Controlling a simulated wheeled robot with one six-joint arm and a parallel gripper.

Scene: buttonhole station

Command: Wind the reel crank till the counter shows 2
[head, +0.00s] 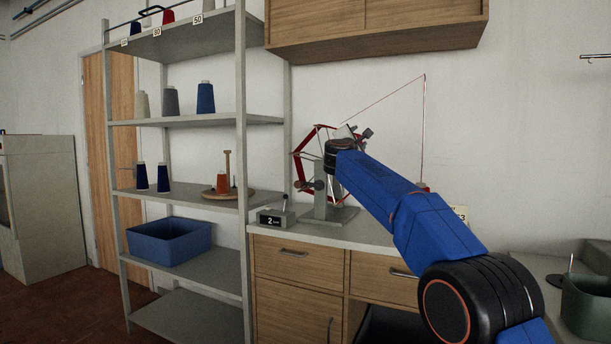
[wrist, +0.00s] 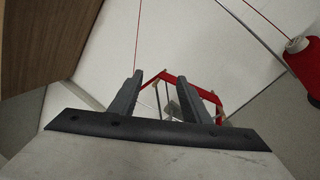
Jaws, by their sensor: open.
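The reel (head: 298,163) with its red angular frame stands on a grey stand (head: 322,207) on the counter top. It also shows in the wrist view (wrist: 174,77), beyond my fingers. A small grey counter box (head: 270,219) at the stand's left displays 2. A grey hub with a knob (head: 306,186) sits low on the reel's left side; I cannot tell for certain that it is the crank. My gripper (head: 358,133) is up at the reel's upper right, partly hidden by my wrist. In the wrist view its two fingers (wrist: 156,75) are apart with nothing gripped between them.
A red thread runs from the reel over a tall thin rod (head: 424,130) to a red cone (wrist: 306,68). A wall cabinet (head: 375,25) hangs above. A shelf rack (head: 241,150) with thread cones and a blue bin (head: 168,243) stands left. A green bin (head: 588,301) is at right.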

